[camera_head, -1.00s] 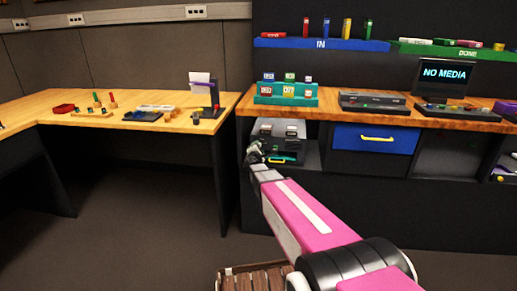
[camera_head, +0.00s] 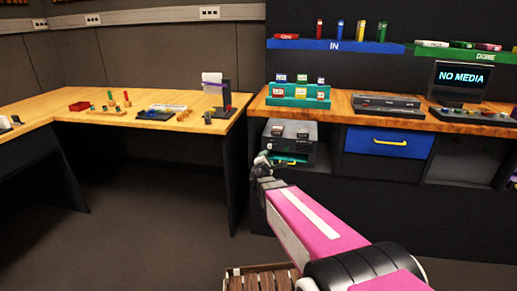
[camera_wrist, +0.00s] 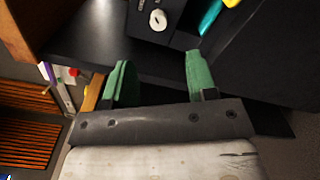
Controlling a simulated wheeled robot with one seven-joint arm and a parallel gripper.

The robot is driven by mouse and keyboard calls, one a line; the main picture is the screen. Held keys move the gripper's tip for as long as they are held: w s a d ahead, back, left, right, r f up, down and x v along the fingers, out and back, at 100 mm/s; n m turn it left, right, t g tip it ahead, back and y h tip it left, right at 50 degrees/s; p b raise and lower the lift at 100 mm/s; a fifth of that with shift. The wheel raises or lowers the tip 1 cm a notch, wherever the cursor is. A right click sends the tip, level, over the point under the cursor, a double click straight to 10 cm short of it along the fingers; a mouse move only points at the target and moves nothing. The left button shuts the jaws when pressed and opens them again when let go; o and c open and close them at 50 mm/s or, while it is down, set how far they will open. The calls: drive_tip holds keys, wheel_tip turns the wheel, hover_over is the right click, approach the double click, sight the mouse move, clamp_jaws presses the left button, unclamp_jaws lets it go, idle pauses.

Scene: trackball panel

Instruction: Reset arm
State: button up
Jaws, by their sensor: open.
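My gripper (camera_head: 263,160) is at the end of my pink arm, in front of the open cubby under the wooden counter. In the wrist view its two green fingers (camera_wrist: 161,80) stand apart with nothing between them. A dark grey device (camera_head: 298,143) sits in the cubby just beyond the gripper. The device also shows at the top of the wrist view (camera_wrist: 146,30), with a round white knob. The gripper looks apart from it, though the exact gap is hard to tell.
A blue drawer (camera_head: 388,143) with a yellow handle is right of the cubby. The wooden counter (camera_head: 345,117) carries a teal rack (camera_head: 297,103). A wooden desk (camera_head: 60,119) stands at left. A slatted crate (camera_head: 262,280) is on the floor below my arm. The floor at left is free.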

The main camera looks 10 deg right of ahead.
drive_tip(key=s+d+f+m+g+h, duration=0.2)
drive_tip(key=s+d+f+m+g, duration=0.1)
drive_tip(key=s+d+m+g, duration=0.3)
drive_tip(key=s+d+f+m+g+h, duration=0.1)
drive_tip(key=s+d+f+m+g, duration=0.35)
drive_tip(key=s+m, duration=0.35)
drive_tip(key=s+a+f+m+g+y, duration=0.3)
drive_tip(key=s+a+m+g+y, duration=0.3)
drive_tip(key=s, duration=0.6)
drive_tip(key=a+y, duration=0.1)
drive_tip(key=y, duration=0.1)
drive_tip(key=shift+s+a+f+y, duration=0.15)
drive_tip(key=shift+s+a+y, duration=0.15)
drive_tip(key=shift+s+y, duration=0.1)
drive_tip(key=shift+g, duration=0.25)
